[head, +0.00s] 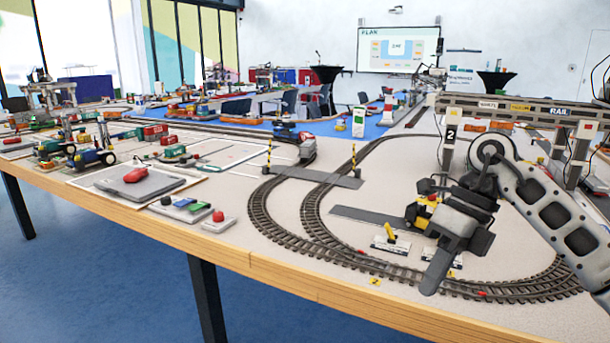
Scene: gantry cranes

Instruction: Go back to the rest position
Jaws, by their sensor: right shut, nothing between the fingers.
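My right arm comes in from the right edge. Its gripper (437,272) is shut and empty, pointing down over the track loop at the front right of the table (330,210). It hides part of the track and of the yellow piece behind it. I cannot tell how high it is above the rails. My left arm and gripper are not in view.
The grey track (268,222) curves around below my right gripper. Small lever switches (390,243) stand just left of it. A gantry crane with a RAIL beam (520,107) stands behind my right arm. A button panel (188,209) and a grey pad with a red object (136,175) lie at left.

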